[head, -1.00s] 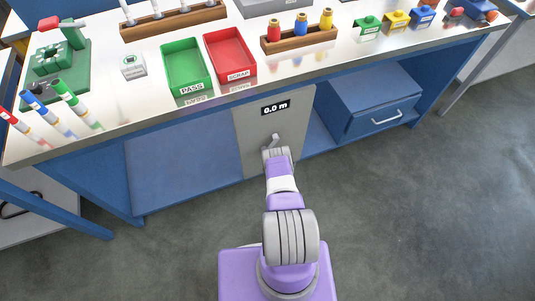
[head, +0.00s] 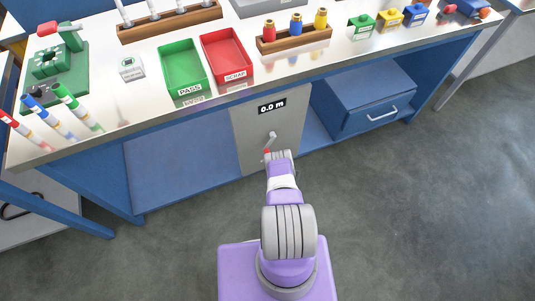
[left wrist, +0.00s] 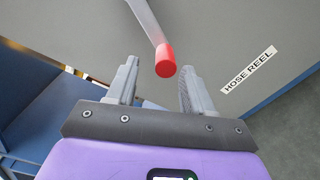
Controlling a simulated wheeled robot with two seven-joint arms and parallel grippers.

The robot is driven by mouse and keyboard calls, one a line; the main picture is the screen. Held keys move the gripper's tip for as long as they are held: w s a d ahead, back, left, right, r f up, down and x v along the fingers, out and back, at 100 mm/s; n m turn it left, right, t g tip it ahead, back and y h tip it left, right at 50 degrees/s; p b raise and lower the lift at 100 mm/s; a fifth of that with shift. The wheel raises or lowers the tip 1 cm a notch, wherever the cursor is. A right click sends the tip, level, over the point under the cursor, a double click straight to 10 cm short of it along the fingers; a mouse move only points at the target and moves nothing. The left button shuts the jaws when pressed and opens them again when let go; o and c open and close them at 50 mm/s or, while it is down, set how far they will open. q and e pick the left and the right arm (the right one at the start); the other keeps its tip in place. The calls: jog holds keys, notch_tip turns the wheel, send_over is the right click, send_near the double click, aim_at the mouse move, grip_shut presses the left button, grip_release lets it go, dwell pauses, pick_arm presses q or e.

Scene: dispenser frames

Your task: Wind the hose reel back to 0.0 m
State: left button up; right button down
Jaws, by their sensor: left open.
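The hose reel panel (head: 289,125) is a grey plate under the bench, and its display (head: 272,106) reads 0.0 m. A grey crank arm (head: 270,139) ends in a red knob (head: 267,151), low on the panel. In the left wrist view the red knob (left wrist: 165,62) and the HOSE REEL label (left wrist: 248,70) show on the panel's side. My left gripper (left wrist: 160,68) is open, with the knob appearing between its fingertips and clear gaps on both sides. In the head view my left gripper (head: 279,155) is just beside the knob, mostly hidden by my arm. My right gripper is not in view.
On the bench top stand a green PASS tray (head: 184,68), a red SCRAP tray (head: 228,60) and a wooden rack (head: 293,40) with coloured pegs. A blue drawer unit (head: 366,97) is right of the panel. The floor (head: 420,220) at right is clear.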

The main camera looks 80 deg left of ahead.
pick_arm(q)
jog(key=shift+w+d, duration=0.2)
jog(key=shift+d, duration=0.4)
jog(key=shift+c, duration=0.3)
